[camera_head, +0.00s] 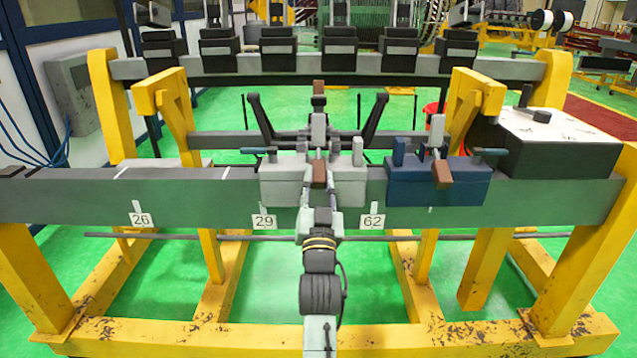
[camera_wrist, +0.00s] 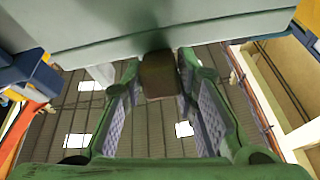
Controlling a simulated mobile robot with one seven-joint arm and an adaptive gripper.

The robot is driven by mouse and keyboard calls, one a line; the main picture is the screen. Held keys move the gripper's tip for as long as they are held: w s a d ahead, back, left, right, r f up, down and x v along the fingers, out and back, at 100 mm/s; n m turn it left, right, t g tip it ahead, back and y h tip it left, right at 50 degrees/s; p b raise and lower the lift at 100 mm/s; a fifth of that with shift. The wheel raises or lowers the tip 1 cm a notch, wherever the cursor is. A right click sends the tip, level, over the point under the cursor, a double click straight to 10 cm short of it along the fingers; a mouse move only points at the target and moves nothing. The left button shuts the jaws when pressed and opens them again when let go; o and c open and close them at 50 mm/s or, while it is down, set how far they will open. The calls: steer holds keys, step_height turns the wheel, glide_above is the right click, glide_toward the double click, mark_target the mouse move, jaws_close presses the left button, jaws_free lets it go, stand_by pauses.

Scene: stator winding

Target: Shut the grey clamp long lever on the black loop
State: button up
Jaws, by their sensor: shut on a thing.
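The grey clamp (camera_head: 343,186) sits on the grey beam in the head view. It has one brown lever end (camera_head: 318,88) standing up at its back and a brown lever grip (camera_head: 319,174) low at its front. I cannot tell from the view which belongs to the long lever. The black loop's (camera_head: 262,117) two legs rise on either side behind the clamp; the part at the clamp is hidden. My gripper (camera_head: 320,194) comes from below and is shut on the front brown grip, which shows between the fingers in the wrist view (camera_wrist: 158,76).
A blue clamp (camera_head: 405,187) with its own brown grip (camera_head: 442,174) stands close on the right. A dark box with a white top (camera_head: 545,140) is farther right. A thin rod (camera_head: 170,236) runs below the beam.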

jaws_close()
